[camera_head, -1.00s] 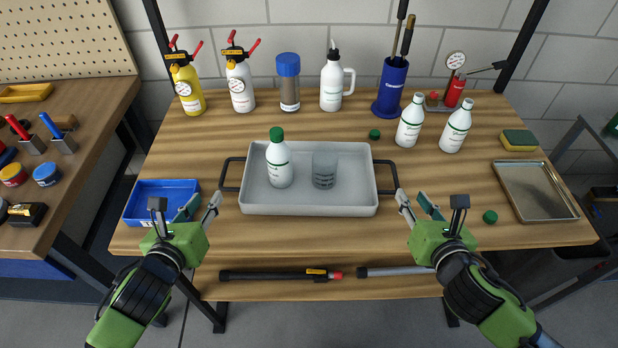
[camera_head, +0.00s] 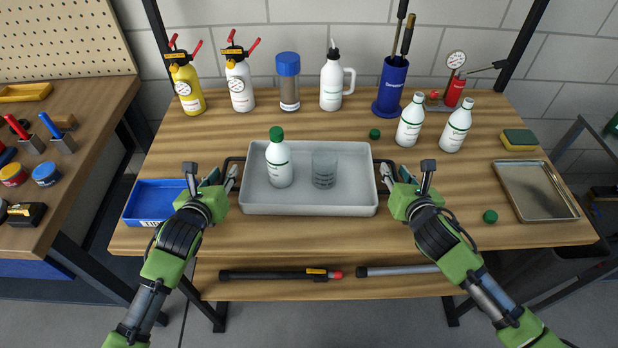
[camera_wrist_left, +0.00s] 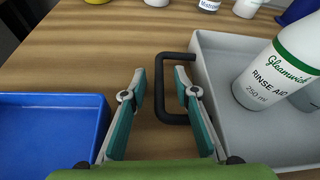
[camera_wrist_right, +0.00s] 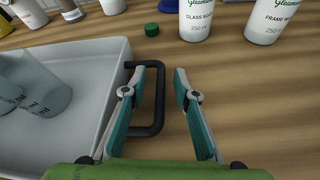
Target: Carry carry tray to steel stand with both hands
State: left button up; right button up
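The grey carry tray (camera_head: 310,209) lies on the wooden workbench with a black handle at each end. A white rinse aid bottle with a green cap (camera_head: 280,162) and a clear beaker (camera_head: 324,170) stand in it. My left gripper (camera_wrist_left: 159,78) is open, its fingers on either side of the outer bar of the tray's left handle (camera_wrist_left: 160,90). My right gripper (camera_wrist_right: 161,76) is open, with the bar of the right handle (camera_wrist_right: 160,100) between its fingers, nearer the left finger. The steel stand is not clearly identifiable in these views.
A blue bin (camera_head: 150,203) sits close by my left gripper. Two white bottles (camera_head: 411,122) (camera_head: 455,127) and a green cap (camera_head: 375,134) stand behind the tray's right end. A metal tray (camera_head: 536,190) lies at right. The bench in front of the carry tray is clear.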

pick_arm(q)
jog(key=shift+c, duration=0.4)
pick_arm(e)
jog(key=shift+c, duration=0.4)
pick_arm(q)
grip_shut()
pick_arm(e)
grip_shut()
pick_arm(q)
jog(key=shift+r, duration=0.25)
pick_arm(e)
jog(key=shift+r, duration=0.2)
